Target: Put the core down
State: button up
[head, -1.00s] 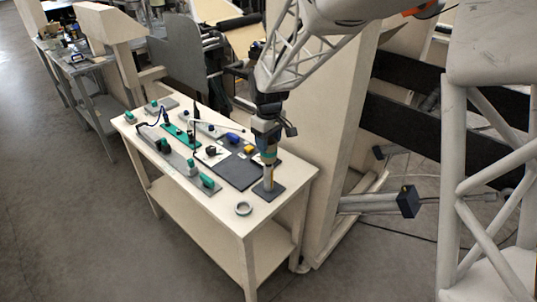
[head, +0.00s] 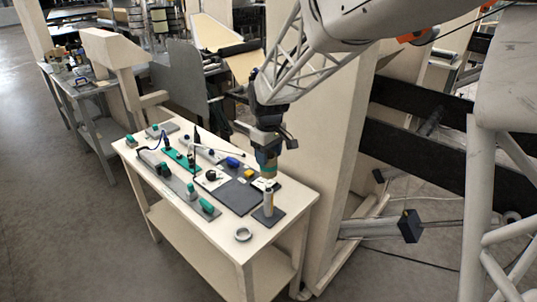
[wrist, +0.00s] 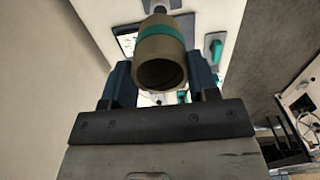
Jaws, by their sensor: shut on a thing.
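The core (head: 267,165) is a short brown tube with a teal band. My gripper (head: 268,150) is shut on it and holds it upright over the table. In the wrist view the core (wrist: 162,62) sits between the two fingers, its hollow open end facing the camera. A pale grey post (head: 268,203) stands on a dark square base (head: 270,218) at the table's right end. The core is above most of the post. I cannot tell whether the post's tip is inside it.
Green-and-grey tools (head: 205,205) and several small parts lie further left. A beige column (head: 333,130) rises close behind the post.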

jog(key=shift+a, duration=0.1)
dwell(0.3)
jog(key=w+a+r, duration=0.1)
jog(key=w+a, duration=0.1)
jog(key=a, duration=3.2)
jog(key=s+d+f, duration=0.3)
jog(key=d+f, duration=0.1)
jog(key=d, duration=0.6)
jog(key=s+d+f, duration=0.3)
jog(key=d+f, duration=0.2)
jog(key=d, duration=0.5)
jog(key=s+d+f, duration=0.3)
jog(key=d+f, duration=0.1)
jog(key=d, duration=0.6)
jog(key=shift+s+f, duration=0.2)
jog(key=shift+s, duration=0.05)
jog(key=shift+w+a, duration=0.1)
jog(key=w+a, duration=0.2)
jog(key=w, duration=0.5)
jog(key=w+a+f, duration=0.1)
jog(key=w+a, duration=0.1)
jog(key=w, duration=0.6)
jog(key=shift+a+f, duration=0.2)
jog(key=shift+a, duration=0.2)
